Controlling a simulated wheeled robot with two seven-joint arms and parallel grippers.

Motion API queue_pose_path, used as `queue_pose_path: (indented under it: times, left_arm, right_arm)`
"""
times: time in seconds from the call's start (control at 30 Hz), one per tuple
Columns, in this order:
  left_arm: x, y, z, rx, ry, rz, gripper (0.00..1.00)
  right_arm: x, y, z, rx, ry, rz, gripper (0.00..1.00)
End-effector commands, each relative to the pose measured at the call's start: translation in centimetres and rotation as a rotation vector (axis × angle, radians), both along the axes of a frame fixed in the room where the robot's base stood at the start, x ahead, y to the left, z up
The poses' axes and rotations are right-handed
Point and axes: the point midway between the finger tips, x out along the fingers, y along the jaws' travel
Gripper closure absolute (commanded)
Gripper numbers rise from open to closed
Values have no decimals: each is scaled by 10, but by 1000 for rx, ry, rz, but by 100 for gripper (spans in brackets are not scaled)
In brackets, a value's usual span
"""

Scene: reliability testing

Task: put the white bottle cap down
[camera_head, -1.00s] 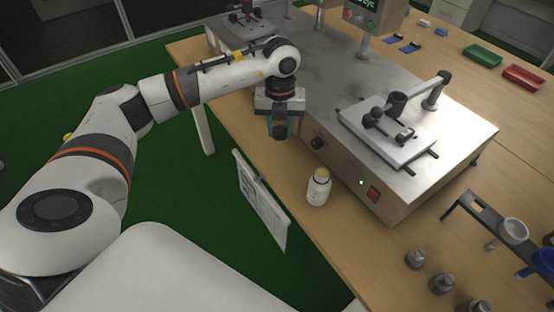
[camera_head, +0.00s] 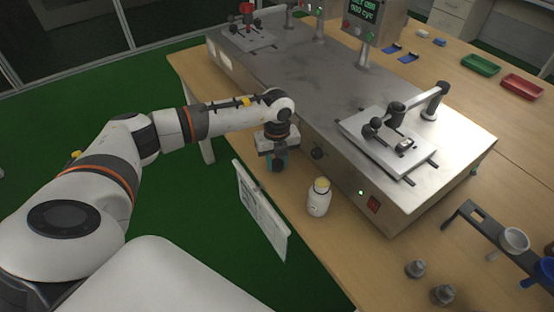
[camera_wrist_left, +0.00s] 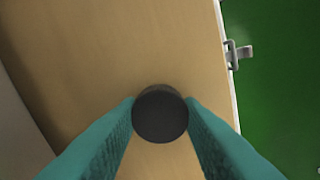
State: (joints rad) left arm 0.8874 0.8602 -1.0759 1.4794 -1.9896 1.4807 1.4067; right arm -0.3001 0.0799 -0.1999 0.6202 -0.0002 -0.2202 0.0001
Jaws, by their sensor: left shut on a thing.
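My left gripper (camera_head: 278,162) is low over the table's left edge strip, beside the machine's front. In the left wrist view its teal fingers (camera_wrist_left: 160,118) are closed on a round bottle cap (camera_wrist_left: 160,114), whose visible face looks dark, not white. The fingers touch it from both sides, with wooden table surface below. A white bottle (camera_head: 319,200) with a yellowish top stands upright on the table, to the right of the gripper. My right gripper is not in view.
A large metal machine (camera_head: 310,70) stands just behind and right of the gripper. A hanging sheet (camera_head: 262,212) is at the table's edge (camera_wrist_left: 222,30). Metal weights (camera_head: 415,269) and a dark rack (camera_head: 490,222) are at the right. Bare table lies around the bottle.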

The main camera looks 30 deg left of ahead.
Motion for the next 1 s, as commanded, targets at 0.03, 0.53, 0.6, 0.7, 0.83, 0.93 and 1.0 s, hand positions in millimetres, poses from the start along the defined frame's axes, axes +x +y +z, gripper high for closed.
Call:
queue_pose_path:
  times: [0.03,0.53,0.6,0.7,0.83,0.93,1.0]
  left_arm:
    - [0,0,-1,-1,-1,0,94]
    - [0,0,-4,0,0,-1,45]
    - [0,0,-4,0,0,-1,45]
    - [0,0,-4,0,0,-1,45]
    - [0,0,0,1,-1,-1,45]
    - [1,0,9,1,-2,-1,45]
    - [1,0,21,1,-3,-1,45]
  right_arm:
    - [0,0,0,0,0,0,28]
    - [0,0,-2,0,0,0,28]
    - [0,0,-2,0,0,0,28]
    - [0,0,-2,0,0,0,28]
    - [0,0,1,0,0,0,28]
    - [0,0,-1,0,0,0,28]
    - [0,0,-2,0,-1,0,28]
